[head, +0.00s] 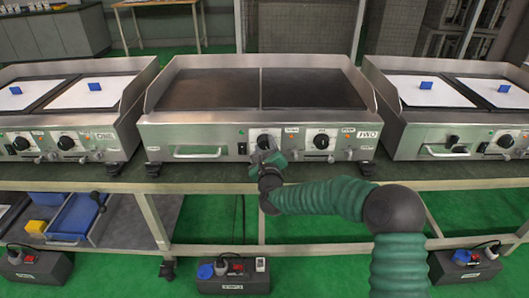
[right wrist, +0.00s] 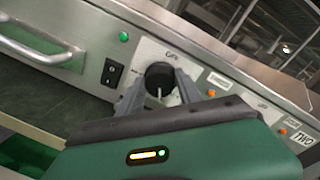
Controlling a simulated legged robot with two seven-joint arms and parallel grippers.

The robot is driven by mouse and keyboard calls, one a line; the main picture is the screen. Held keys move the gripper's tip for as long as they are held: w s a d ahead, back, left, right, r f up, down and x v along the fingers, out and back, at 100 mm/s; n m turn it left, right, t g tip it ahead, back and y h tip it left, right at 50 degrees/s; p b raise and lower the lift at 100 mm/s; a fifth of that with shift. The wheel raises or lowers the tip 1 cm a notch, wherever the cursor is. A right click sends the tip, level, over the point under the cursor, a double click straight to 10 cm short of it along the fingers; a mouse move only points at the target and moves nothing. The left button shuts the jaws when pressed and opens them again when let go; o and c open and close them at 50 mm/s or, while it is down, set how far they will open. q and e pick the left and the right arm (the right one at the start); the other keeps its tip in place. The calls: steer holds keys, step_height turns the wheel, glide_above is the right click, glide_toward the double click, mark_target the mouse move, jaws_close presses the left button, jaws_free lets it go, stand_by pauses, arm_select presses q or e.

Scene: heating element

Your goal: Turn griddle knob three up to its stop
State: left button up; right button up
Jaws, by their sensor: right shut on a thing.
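The middle griddle (head: 250,128), marked TWO, has two black knobs on its front panel. My right gripper (head: 268,158) is at the left one of these, a black knob (head: 265,141). In the right wrist view my right gripper (right wrist: 159,90) has one finger on each side of this black knob (right wrist: 159,74) and is shut on it. A pale pointer line on the knob points down in that tilted view. The right-hand knob (head: 321,141) of this griddle is free. My left gripper is not in view.
A rocker switch (right wrist: 111,72), a green light (right wrist: 124,37) and a drawer handle (right wrist: 35,45) lie left of the held knob. Orange lights are on its right. Other griddles stand at left (head: 133,92) and right (head: 400,113), with blue blocks on white sheets.

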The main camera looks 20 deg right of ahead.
steer(key=shift+f+m+b, duration=0.2)
steer(key=shift+m+b, duration=0.25)
steer(key=shift+m, duration=0.25)
steer(key=shift+f+m+b, duration=0.2)
steer(key=shift+m+b, duration=0.25)
steer(key=shift+m, duration=0.25)
steer(key=o, duration=1.4)
steer(key=shift+c, duration=0.2)
steer(key=shift+r, duration=0.2)
